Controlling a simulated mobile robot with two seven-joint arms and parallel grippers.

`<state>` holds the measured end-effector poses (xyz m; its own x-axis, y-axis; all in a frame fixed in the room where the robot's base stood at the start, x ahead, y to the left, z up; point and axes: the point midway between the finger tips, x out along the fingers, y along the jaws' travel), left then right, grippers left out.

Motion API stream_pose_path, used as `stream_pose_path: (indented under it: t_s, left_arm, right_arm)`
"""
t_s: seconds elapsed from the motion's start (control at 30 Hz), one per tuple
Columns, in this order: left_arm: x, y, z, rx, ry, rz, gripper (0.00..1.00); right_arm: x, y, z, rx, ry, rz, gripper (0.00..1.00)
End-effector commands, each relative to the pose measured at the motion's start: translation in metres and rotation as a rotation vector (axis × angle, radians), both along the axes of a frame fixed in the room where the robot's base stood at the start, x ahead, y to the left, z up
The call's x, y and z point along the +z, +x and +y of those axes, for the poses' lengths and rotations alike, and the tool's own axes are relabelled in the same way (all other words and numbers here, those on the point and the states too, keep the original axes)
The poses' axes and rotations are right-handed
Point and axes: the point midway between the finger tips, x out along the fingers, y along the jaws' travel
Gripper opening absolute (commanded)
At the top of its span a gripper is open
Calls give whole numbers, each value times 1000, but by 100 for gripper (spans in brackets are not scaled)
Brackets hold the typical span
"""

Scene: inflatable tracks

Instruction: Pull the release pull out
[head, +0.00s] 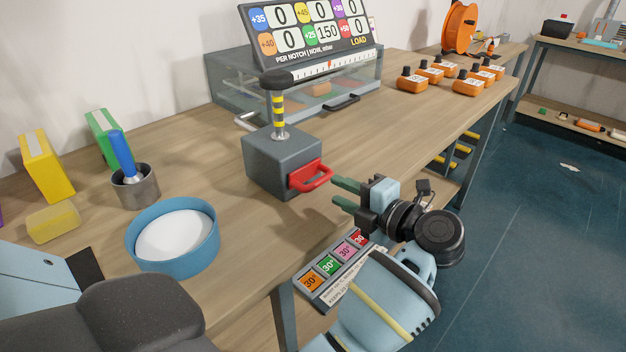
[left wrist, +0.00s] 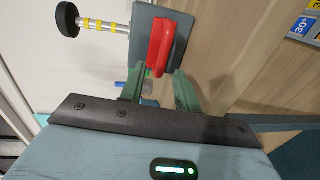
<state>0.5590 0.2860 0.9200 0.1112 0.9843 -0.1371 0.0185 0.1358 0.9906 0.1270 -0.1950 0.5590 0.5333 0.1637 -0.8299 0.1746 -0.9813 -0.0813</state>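My right gripper is not in view.
A blue round dish (head: 172,236) and a grey cup (head: 135,186) with a blue-handled tool stand left of the box. A clear case (head: 230,85) and scoreboard (head: 308,30) stand behind. Several orange weights (head: 412,80) sit at the far right. A panel of coloured tiles (head: 335,268) is below the gripper.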

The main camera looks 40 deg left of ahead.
Motion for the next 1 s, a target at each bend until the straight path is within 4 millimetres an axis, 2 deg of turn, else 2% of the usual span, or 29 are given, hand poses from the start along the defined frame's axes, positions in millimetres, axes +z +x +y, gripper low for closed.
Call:
stream_pose_path:
  t_s: [0.17,0.4,0.53,0.8,1.0]
  left_arm:
    - [1,2,-9,32,-77,9,32]
    - [1,2,-5,37,-80,9,32]
    - [-2,2,8,37,-77,10,32]
    - [-10,5,48,38,-76,9,32]
    - [-14,7,65,36,-78,8,32]
  right_arm:
    - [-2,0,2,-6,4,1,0]
    - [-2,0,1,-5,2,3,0]
    - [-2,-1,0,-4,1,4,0]
    - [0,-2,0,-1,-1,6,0]
    - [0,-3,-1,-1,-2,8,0]
